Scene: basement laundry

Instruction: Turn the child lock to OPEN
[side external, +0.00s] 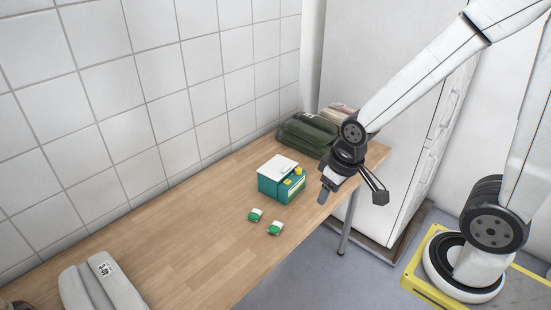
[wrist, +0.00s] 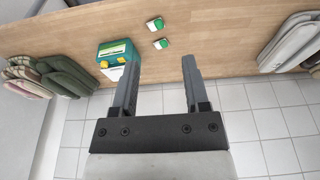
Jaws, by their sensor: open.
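A teal box with a white lid (side external: 281,179) stands on the wooden table. It has two yellow parts on the side facing my arm, one of them a yellow knob (side external: 298,171); which one is the child lock, and its setting, are too small to tell. The box also shows in the wrist view (wrist: 117,54), beyond the left finger, with yellow parts on its left side. My gripper (side external: 352,197) is open and empty, to the right of the box and apart from it. In the wrist view the fingers (wrist: 160,68) are spread wide.
A grey folded towel (side external: 90,285) lies at the near left. Tiled wall runs behind; the wooden table (side external: 180,235) is clear between.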

